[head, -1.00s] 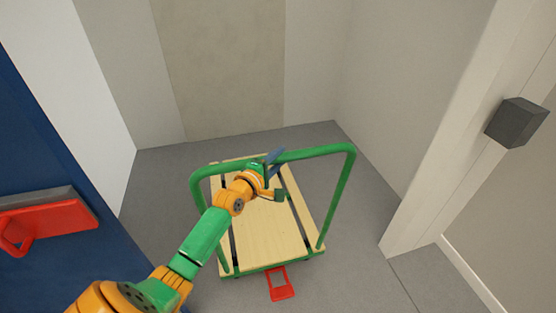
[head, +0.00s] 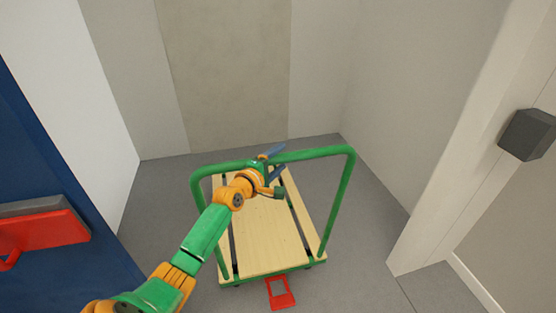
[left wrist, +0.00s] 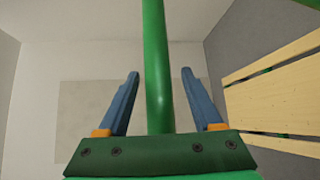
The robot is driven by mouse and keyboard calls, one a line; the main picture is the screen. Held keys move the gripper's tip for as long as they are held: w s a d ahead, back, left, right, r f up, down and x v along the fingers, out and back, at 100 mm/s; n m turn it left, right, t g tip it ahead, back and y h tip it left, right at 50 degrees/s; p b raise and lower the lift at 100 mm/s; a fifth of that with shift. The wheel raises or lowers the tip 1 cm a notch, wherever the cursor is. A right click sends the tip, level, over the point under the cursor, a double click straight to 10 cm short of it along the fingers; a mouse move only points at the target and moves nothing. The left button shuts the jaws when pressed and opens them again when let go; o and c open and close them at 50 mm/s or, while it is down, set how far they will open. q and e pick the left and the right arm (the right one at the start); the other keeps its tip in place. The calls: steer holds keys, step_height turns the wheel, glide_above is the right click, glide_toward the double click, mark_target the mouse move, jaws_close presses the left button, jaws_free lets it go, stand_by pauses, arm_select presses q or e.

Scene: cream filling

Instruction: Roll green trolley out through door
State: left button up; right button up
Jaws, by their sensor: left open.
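The green trolley has a pale slatted wooden deck (head: 270,238) and a green hoop handle (head: 344,190). It stands on the grey floor inside a small room, beyond the doorway. A red pedal (head: 279,292) sticks out at its near edge. The deck also shows at right there (left wrist: 275,95). My right gripper is not in view.
A blue door (head: 50,180) with a red push bar (head: 45,240) stands open at left. The white door frame (head: 440,170) with a dark grey block (head: 527,134) is at right. Bare floor (head: 375,220) lies right of the trolley.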

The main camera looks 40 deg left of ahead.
arm_select(q)
steer(key=shift+s, duration=0.35)
steer(key=s, duration=0.4)
steer(key=s+r+p, duration=0.1)
steer(key=s, duration=0.1)
steer(key=shift+s+d, duration=0.25)
steer(key=shift+d, duration=0.1)
